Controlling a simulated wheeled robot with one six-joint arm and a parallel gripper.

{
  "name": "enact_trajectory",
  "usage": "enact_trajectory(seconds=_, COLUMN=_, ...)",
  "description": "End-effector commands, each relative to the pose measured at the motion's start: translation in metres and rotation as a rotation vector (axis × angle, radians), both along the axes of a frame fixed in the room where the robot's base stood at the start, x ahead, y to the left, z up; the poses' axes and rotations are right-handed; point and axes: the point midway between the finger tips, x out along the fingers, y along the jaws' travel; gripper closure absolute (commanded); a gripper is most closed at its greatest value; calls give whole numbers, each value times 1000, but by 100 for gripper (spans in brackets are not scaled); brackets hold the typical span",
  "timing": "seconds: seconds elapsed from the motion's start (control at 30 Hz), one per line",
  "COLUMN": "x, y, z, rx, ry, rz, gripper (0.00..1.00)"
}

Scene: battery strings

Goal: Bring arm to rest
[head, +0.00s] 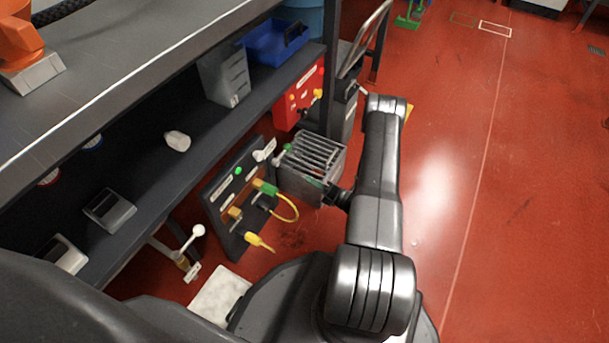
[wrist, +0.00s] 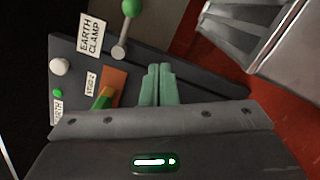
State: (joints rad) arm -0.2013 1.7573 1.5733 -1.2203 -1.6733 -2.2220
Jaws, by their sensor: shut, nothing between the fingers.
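My gripper (wrist: 157,84) shows in the wrist view with its two pale green fingertips together and nothing between them. It is in front of a dark panel (wrist: 70,73) with an "EARTH CLAMP" label (wrist: 90,36). A lever with a green ball (wrist: 132,8) stands on the panel above the fingertips. In the head view my arm (head: 380,180) reaches forward beside the dark panel (head: 218,199). I cannot make out the fingertips clearly there.
A finned grey box (head: 310,168) stands close by my wrist. A yellow cable (head: 295,208) loops out from the panel. Red floor (head: 520,200) is clear at right.

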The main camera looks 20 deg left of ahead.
Motion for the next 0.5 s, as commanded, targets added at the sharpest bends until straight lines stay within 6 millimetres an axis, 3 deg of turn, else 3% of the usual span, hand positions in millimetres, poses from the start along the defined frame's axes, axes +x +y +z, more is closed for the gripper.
enact_trajectory(seconds=0.5, x=-2, y=-9, z=-1, rx=0, ry=-1, rz=1, gripper=100)
